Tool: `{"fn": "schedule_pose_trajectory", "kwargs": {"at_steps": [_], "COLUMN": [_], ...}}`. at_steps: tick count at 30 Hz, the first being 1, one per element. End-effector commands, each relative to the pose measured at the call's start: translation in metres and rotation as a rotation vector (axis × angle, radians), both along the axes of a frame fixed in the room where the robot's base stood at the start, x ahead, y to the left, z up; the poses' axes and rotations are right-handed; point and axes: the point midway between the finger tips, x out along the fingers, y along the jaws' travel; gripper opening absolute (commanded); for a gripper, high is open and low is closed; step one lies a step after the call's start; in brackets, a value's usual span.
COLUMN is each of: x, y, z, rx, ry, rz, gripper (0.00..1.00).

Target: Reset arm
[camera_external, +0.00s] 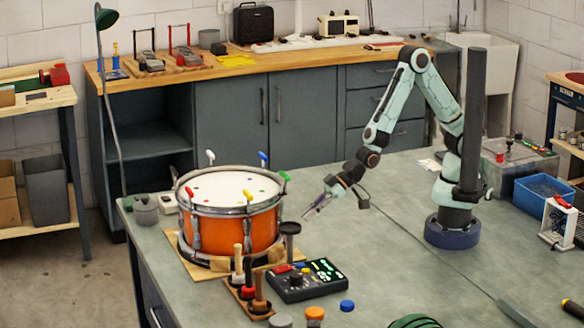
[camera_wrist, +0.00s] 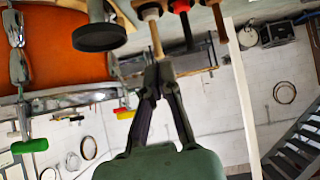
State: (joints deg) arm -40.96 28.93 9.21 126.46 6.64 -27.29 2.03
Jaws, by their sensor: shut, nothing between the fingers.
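My arm stands on its dark blue base at the right of the bench and reaches left, with the forearm angled down. My gripper (camera_external: 308,214) is just right of the orange drum (camera_external: 232,232), apart from it and above the bench top. In the wrist view the two fingers of my gripper (camera_wrist: 158,72) meet at the tips with nothing held. The orange drum (camera_wrist: 70,50) fills the upper left of the wrist view, seen upside down. A wooden handle (camera_wrist: 155,38) shows just beyond the fingertips.
A black control box (camera_external: 306,280) with lit buttons and a rack of upright handled tools (camera_external: 248,290) stand in front of the drum. A dark round-topped stand (camera_external: 290,230) rises just below my gripper. A dark post (camera_external: 476,110) stands by my base. The bench (camera_external: 390,270) is clear at centre right.

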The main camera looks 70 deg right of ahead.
Motion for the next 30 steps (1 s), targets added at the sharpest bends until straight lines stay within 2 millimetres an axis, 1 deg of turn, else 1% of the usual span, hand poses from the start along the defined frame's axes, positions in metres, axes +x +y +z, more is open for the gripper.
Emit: {"fn": "schedule_pose_trajectory", "kwargs": {"at_steps": [4,6,8,10,11,12,14,15,17,18,20,21,22,23,24,25,26,27,30], "x": [0.002,0.011,0.025,0.048,0.059,0.072,0.087,0.090,0.086,0.076,0.052,0.029,0.010,-0.009,-0.034,-0.053,-0.072,-0.095,-0.143], "y": [-0.001,-0.009,-0.019,-0.039,-0.051,-0.071,-0.110,-0.140,-0.189,-0.219,-0.260,-0.284,-0.297,-0.307,-0.316,-0.319,-0.321,-0.321,-0.319], "z": [0.000,0.004,0.019,0.048,0.064,0.087,0.123,0.143,0.165,0.172,0.176,0.173,0.168,0.161,0.150,0.142,0.133,0.123,0.101], "rx": [0.000,0.005,0.026,0.060,0.076,0.100,0.125,0.126,0.109,0.089,0.053,0.024,0.000,-0.023,-0.054,-0.079,-0.105,-0.141,-0.236], "ry": [0.000,-0.007,-0.032,-0.085,-0.113,-0.155,-0.207,-0.221,-0.210,-0.178,-0.104,-0.032,0.032,0.099,0.191,0.264,0.337,0.431,0.654], "rz": [-0.005,-0.029,-0.066,-0.128,-0.162,-0.212,-0.297,-0.358,-0.457,-0.517,-0.602,-0.653,-0.681,-0.702,-0.719,-0.723,-0.720,-0.707,-0.656], "gripper": [0.00,0.00,0.00,0.00,0.00,0.00,0.00,0.00,0.00,0.00,0.00,0.00,0.00,0.00,0.00,0.00,0.00,0.00,0.00]}}
